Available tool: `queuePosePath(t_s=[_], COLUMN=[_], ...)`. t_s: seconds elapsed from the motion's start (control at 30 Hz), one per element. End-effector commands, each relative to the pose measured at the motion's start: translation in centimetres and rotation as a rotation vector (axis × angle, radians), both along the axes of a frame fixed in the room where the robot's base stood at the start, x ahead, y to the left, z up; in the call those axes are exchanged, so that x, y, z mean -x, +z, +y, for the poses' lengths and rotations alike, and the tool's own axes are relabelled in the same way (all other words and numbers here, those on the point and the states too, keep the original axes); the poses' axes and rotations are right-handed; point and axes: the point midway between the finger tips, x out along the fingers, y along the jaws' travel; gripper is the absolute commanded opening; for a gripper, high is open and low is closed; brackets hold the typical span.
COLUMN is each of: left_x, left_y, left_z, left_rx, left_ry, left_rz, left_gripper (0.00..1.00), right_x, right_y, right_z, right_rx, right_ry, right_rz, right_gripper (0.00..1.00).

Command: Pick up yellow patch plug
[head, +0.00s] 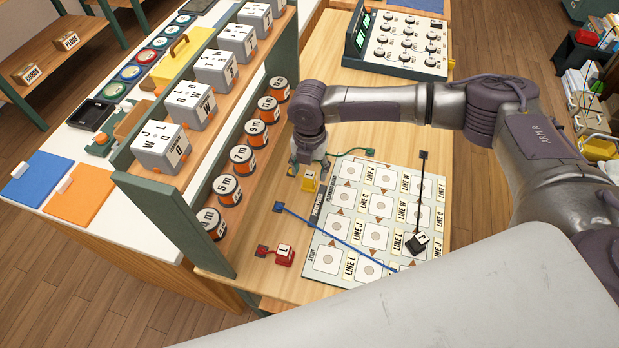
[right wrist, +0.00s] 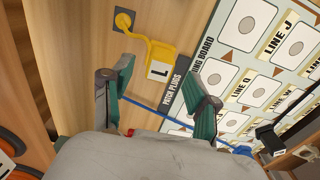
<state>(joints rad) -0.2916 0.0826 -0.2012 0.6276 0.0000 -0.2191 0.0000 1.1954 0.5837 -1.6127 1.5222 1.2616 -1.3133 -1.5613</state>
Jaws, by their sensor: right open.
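The yellow patch plug (head: 309,185) lies on the wooden desk beside the board's left edge, partly covered by my gripper in the head view. In the right wrist view the yellow patch plug (right wrist: 161,66) carries a white label with "L", and its yellow cord runs to a dark square socket (right wrist: 124,20). My right gripper (head: 309,168) points down close above it. In the right wrist view the right gripper (right wrist: 160,92) is open, with green fingers to either side of the space just below the plug. It holds nothing. My left gripper is not in view.
The patch board (head: 327,262) lies right of the plug. A blue cord (head: 335,240) crosses it. A red plug (head: 284,257) sits nearer, a black plug (head: 417,243) is on the board. A shelf (head: 172,195) with labelled cubes and orange tins stands close left.

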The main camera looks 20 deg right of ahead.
Motion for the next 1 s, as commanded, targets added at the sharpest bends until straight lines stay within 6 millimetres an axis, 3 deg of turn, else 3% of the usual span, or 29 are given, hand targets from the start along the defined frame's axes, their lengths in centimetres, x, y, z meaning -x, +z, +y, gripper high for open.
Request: queuePosePath(t_s=[0.2,0.47,0.8,1.0], left_x=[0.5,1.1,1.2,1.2], left_y=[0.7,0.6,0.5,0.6], left_z=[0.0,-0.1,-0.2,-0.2], left_rx=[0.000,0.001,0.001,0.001], left_ry=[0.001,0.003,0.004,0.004], left_rz=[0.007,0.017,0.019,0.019], left_gripper=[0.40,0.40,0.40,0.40], right_x=[0.0,0.0,0.0,0.0], right_y=[-2.5,-2.8,-2.7,-2.7], right_z=[0.0,0.0,0.0,0.0], right_rx=[-0.001,0.000,0.000,0.000], right_ry=[0.001,0.001,0.000,0.000], right_rz=[0.001,0.000,0.000,0.000], right_gripper=[0.59,0.59,0.03,0.00])
